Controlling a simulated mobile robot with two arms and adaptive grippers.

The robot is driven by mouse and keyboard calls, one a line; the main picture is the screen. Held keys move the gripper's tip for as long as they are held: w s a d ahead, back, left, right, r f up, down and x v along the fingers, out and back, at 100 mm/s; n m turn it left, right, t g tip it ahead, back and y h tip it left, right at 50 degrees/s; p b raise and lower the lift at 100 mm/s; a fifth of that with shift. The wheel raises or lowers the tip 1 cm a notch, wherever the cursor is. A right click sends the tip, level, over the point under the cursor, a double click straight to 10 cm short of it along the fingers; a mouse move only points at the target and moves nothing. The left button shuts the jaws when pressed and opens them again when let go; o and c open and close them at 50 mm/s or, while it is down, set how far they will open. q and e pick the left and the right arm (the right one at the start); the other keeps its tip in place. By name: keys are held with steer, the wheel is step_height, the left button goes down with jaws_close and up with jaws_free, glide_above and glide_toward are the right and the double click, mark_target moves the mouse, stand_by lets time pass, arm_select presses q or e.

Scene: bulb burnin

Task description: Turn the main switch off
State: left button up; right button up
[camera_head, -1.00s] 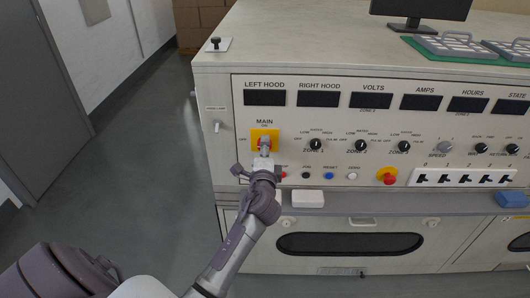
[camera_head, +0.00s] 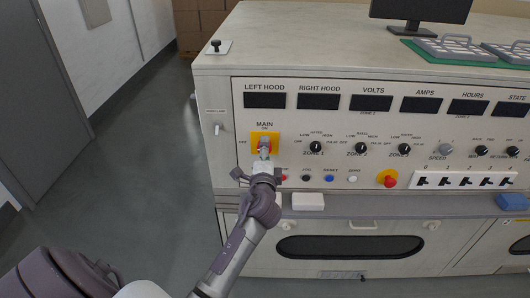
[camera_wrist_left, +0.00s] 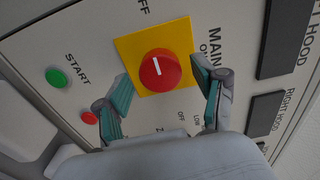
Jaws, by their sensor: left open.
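The main switch is a round red knob (camera_wrist_left: 160,72) on a yellow plate (camera_wrist_left: 128,45) in the left wrist view. Its white mark points up in that view, toward the side with the partly cut-off "OFF" lettering; "MAIN ON" is printed to the right. My left gripper (camera_wrist_left: 163,77) is open, with one finger on each side of the knob. I cannot tell whether the fingers touch it. In the head view the left gripper (camera_head: 264,148) is in front of the yellow plate (camera_head: 256,138) and hides most of the knob. My right gripper is not in view.
Below the plate are a green START button (camera_wrist_left: 56,77) and a red button (camera_wrist_left: 89,118). Zone knobs (camera_head: 316,147) and a red emergency knob (camera_head: 388,180) are to the right. A white block (camera_head: 308,201) lies on the ledge. Open floor (camera_head: 150,150) is to the left.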

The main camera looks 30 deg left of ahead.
arm_select(q)
steer(key=v, duration=1.2)
steer(key=shift+a, duration=0.1)
